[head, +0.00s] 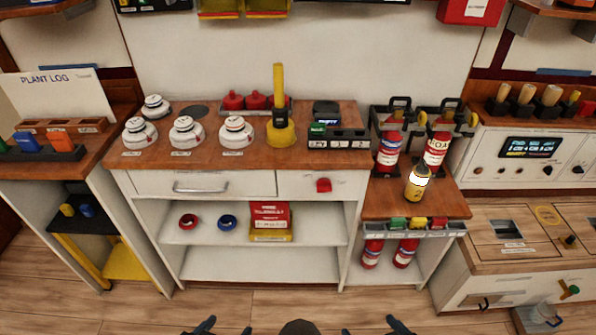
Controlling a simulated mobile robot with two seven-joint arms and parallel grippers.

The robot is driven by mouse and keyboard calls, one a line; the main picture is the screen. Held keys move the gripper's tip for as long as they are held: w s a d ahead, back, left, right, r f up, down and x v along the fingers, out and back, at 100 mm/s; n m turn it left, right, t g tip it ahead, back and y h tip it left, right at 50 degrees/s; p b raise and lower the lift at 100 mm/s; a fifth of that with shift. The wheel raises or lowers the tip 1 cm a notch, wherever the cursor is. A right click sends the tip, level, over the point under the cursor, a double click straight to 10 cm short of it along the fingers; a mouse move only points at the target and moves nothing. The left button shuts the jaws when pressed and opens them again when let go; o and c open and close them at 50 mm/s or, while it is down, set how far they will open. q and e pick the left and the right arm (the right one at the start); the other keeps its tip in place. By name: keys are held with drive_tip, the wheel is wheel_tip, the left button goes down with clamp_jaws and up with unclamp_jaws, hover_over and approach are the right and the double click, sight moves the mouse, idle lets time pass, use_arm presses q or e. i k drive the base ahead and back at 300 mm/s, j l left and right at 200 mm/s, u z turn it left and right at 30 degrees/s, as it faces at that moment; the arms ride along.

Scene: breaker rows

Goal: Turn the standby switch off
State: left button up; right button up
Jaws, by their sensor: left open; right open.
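No label reading "standby" is legible, so I cannot tell which control is the standby switch. Candidates are a red block-like control (323,185) on the small drawer front, a dark knob (547,170) on the white panel at right, and a dark knob (569,241) on the wooden-topped console below it.
The central bench (150,163) holds white domed units, a yellow upright tool (279,110) and a black tray. Fire extinguishers (390,145) and a yellow-black lantern (417,183) stand right of it. A lit display (531,147) is on the right panel. The wooden floor in front is clear.

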sight(323, 185)
drive_tip(key=k+l+z, duration=0.15)
drive_tip(key=l, duration=0.35)
drive_tip(key=i+l+z, duration=0.15)
drive_tip(key=l, duration=0.25)
drive_tip(key=i+l+z, duration=0.15)
drive_tip(key=i+l, duration=0.15)
drive_tip(key=l, duration=0.1)
